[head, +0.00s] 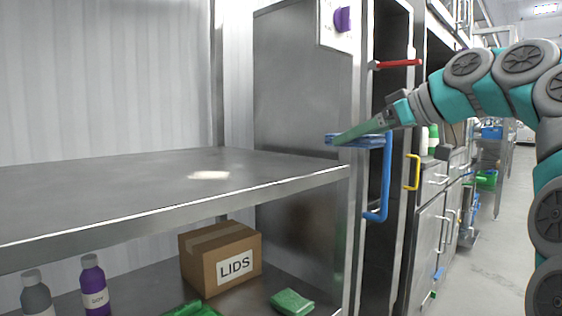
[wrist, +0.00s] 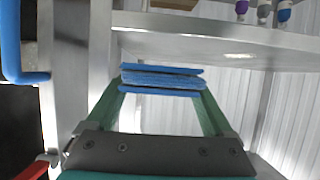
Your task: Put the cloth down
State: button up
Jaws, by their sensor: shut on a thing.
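The cloth is a folded blue pad (head: 358,140), held flat between the green fingers of my gripper (head: 352,135). In the wrist view the cloth (wrist: 162,79) spans between the two fingertips of my gripper (wrist: 162,85), which are shut on it. In the head view the cloth is in the air near the right front corner of the steel shelf (head: 130,185), beside the upright post. It looks apart from the shelf top, though the exact gap is hard to tell.
The shelf's upper surface is bare. Below are a LIDS box (head: 222,258), a green folded cloth (head: 292,301), a purple bottle (head: 95,286) and a grey bottle (head: 36,294). A blue handle (head: 385,180), red handle (head: 396,63) and yellow handle (head: 413,172) stick out at right.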

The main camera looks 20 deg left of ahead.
aim_at(335, 135)
jog(key=w+a+p, duration=0.1)
jog(key=a, duration=0.4)
jog(key=w+a+f+p, duration=0.1)
jog(key=w+a, duration=0.1)
jog(key=a, duration=0.3)
jog(key=w+a+p, duration=0.1)
jog(key=w+a, duration=0.1)
jog(key=a, duration=0.2)
jog(key=shift+w+a+f, duration=0.1)
jog(key=shift+a+f, duration=0.15)
jog(key=shift+a, duration=0.15)
jog(key=shift+f+b, duration=0.7)
jog(key=shift+f, duration=1)
jog(key=shift+f, duration=0.1)
jog(key=shift+f, duration=0.15)
jog(key=o, duration=1.2)
jog(key=shift+r, duration=0.2)
jog(key=shift+d, duration=0.2)
jog(key=v, duration=1.2)
jog(key=shift+a+b, duration=0.1)
jog(key=shift+b, duration=0.2)
